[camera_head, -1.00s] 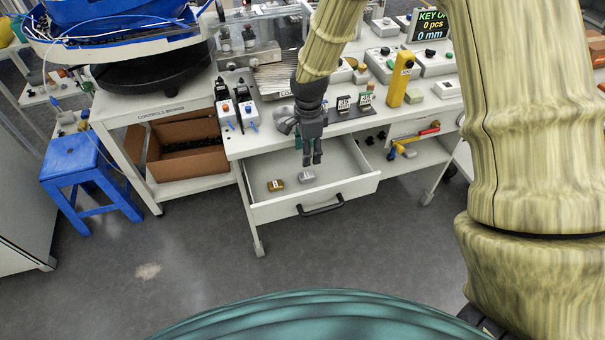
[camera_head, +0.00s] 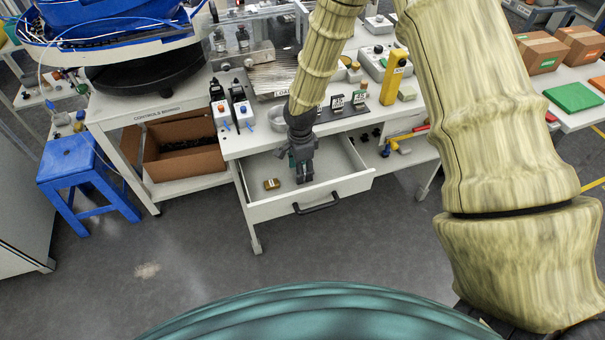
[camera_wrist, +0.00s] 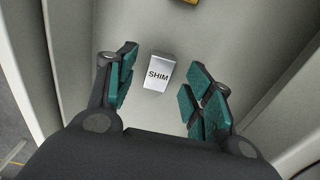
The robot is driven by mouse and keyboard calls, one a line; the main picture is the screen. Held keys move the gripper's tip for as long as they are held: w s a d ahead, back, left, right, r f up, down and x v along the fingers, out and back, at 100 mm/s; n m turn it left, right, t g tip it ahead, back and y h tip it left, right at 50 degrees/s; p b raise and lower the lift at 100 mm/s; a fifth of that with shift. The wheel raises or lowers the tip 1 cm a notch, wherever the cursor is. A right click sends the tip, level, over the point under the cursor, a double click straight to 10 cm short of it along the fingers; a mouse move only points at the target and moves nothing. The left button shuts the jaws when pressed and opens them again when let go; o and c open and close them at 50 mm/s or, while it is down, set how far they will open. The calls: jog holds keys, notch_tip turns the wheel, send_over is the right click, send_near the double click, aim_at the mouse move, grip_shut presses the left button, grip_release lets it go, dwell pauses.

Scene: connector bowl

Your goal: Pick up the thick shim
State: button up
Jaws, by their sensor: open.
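The shim (camera_wrist: 158,73) is a small silver-grey block with the word SHIM on its top. It lies on the floor of the open drawer (camera_head: 240,201). In the wrist view it sits between the two teal-padded fingers of my gripper (camera_wrist: 160,92), a little ahead of the tips, with gaps on both sides. In the head view my gripper (camera_head: 303,178) points down into the drawer and hides the shim. My gripper is open and empty. I see no second shim to compare thickness.
A brass-coloured block (camera_head: 271,184) lies in the drawer left of my gripper; its edge shows at the top of the wrist view (camera_wrist: 190,1). A small metal bowl (camera_head: 277,118) stands on the table above.

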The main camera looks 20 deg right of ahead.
jog(key=shift+f, duration=0.85)
jog(key=shift+c, duration=0.2)
jog(key=c, duration=1.1)
jog(key=shift+r, duration=0.1)
